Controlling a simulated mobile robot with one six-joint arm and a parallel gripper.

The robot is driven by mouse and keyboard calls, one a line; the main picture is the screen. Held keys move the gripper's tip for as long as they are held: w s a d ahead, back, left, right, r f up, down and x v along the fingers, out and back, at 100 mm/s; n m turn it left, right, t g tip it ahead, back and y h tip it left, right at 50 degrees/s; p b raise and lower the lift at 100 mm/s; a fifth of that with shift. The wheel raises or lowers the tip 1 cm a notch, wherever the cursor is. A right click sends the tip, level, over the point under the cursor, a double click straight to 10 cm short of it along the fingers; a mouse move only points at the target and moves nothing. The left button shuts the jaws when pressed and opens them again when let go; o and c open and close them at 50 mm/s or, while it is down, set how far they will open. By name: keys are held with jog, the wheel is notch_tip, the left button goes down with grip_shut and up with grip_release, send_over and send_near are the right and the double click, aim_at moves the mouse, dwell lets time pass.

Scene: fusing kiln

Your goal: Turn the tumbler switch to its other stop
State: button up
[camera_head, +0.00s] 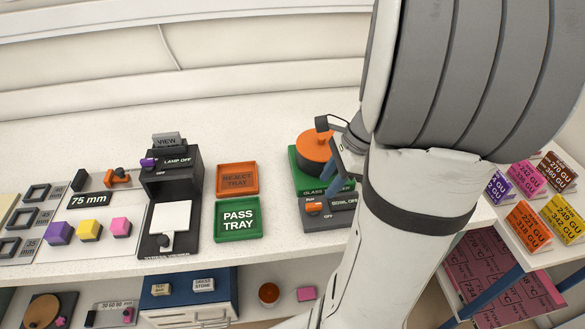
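Two small switch units show, and I cannot tell which one the task calls the tumbler switch. One is an orange lever (314,207) on a dark grey panel (325,222) marked "BOWL OFF", in front of the green base with the orange disc. The other is a purple lever (148,162) on the black box marked "LAMP OFF". My gripper (334,183) points down just above and behind the grey panel, in front of the orange disc. Its fingers are small, dark and partly hidden by my arm, so their opening and any contact are unclear.
The orange disc (315,146) on its green base (296,170) stands close to my gripper. An orange reject tray (237,192) and a green pass tray (238,233) lie to the left. My arm covers the bench right of the panel. Label blocks (527,226) stand at the right.

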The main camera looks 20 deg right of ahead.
aim_at(313, 205)
jog(key=x, duration=0.7)
jog(key=shift+a, duration=0.1)
grip_shut()
jog(key=shift+a, duration=0.1)
